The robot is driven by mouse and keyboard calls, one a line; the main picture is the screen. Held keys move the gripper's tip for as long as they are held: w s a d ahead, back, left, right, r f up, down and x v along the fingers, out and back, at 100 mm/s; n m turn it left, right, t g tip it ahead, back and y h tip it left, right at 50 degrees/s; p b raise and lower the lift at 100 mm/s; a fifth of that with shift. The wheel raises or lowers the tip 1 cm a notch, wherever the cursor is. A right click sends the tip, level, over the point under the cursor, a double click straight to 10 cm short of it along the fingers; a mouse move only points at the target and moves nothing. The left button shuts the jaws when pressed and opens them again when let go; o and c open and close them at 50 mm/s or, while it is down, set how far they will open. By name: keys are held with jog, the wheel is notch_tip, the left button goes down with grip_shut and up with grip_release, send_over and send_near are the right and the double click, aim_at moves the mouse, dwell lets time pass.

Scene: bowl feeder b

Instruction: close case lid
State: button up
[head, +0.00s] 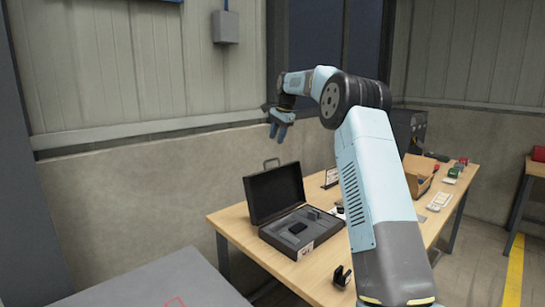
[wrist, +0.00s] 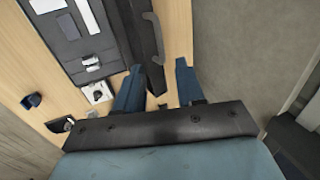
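The black case stands open on the wooden table in the head view, its lid (head: 274,193) raised upright at the back with a handle on top. The case base (head: 300,232) has grey foam with cutouts and a dark item in it. In the wrist view the base (wrist: 72,35) is at upper left and the lid (wrist: 143,35) shows edge-on with its handle. My gripper (head: 279,133) is above and behind the lid, apart from it.
The wooden table (head: 237,226) also holds a cardboard box (head: 418,175) and small items at the right. A black holder (head: 342,277) stands near the front edge. A wall runs behind the table. A grey surface (head: 155,285) lies at lower left.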

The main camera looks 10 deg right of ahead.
jog(key=x, duration=0.9)
jog(key=shift+w+f, duration=0.1)
jog(key=shift+f, duration=0.2)
grip_shut()
dwell(0.3)
